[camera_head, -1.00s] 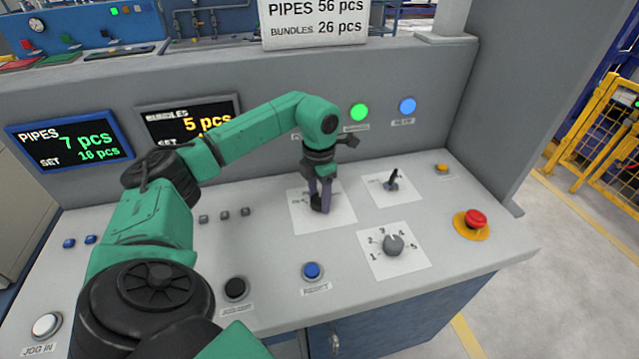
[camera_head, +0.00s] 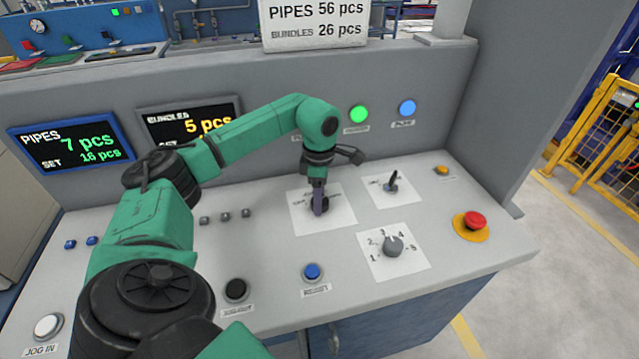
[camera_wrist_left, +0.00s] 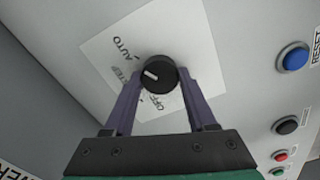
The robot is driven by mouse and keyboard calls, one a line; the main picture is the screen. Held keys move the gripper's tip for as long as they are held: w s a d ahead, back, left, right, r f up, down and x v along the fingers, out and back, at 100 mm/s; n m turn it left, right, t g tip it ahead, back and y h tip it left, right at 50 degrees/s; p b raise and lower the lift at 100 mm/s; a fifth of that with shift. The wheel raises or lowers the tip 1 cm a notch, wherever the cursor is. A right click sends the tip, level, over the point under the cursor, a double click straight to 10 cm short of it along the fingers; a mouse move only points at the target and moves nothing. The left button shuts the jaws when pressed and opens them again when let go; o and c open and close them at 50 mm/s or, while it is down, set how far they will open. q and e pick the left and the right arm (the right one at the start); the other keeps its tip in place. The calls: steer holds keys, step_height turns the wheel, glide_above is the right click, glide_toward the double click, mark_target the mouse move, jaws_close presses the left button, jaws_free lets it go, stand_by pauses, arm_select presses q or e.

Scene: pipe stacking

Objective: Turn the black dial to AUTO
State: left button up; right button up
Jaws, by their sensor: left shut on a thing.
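The black dial (camera_head: 324,205) sits on a white label plate (camera_head: 340,215) on the console; my fingers partly cover it in the head view. In the left wrist view the dial (camera_wrist_left: 160,68) is round with a white mark pointing left, to the side where AUTO and STEP are printed. I cannot tell exactly which word it meets. OFF is printed below the dial. My left gripper (camera_head: 318,204) points down over the dial. Its purple fingers, also in the left wrist view (camera_wrist_left: 159,80), are shut on the dial's two sides. My right gripper is not in view.
A small black lever switch (camera_head: 392,182) stands right of the dial. A grey numbered knob (camera_head: 393,246), a blue button (camera_head: 312,272) and a red emergency button (camera_head: 474,221) are nearer the front and right. The console's upright back panel (camera_head: 270,95) rises behind.

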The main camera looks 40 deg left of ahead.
arm_select(q)
steer(key=shift+w+r, duration=0.1)
steer(key=shift+r, duration=0.05)
steer(key=o, duration=1.1)
steer(key=shift+c, duration=0.2)
steer(key=o, duration=0.3)
steer(key=r, duration=0.7)
steer(key=r+p, duration=0.1)
steer(key=r, duration=0.6)
steer(key=shift+s+r, duration=0.2)
steer(key=shift+r, duration=0.1)
steer(key=shift+w+a+f, duration=0.1)
